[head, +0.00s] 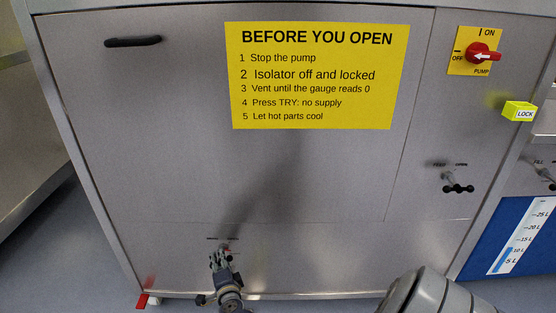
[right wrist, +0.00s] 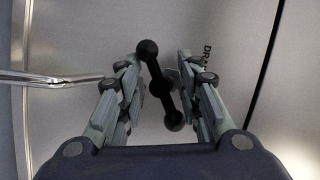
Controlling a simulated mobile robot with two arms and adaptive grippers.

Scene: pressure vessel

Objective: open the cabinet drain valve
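The drain valve's black handle (right wrist: 158,85) is a bar with ball ends. In the right wrist view it stands tilted between the two fingers of my right gripper (right wrist: 158,64), with gaps on both sides. Part of a label starting "DR" shows beside it. In the head view my right gripper (head: 221,259) is at the low front of the steel cabinet (head: 320,180), just under a small label, and hides most of the valve. The right fingers are open around the handle. My left gripper is not in view.
Another black-handled valve (head: 458,187) sits on the right of the cabinet front, below a red pump switch (head: 482,55) and a yellow lock (head: 519,111). A yellow notice (head: 318,77) covers the upper panel. A red piece (head: 143,301) is at the lower left corner.

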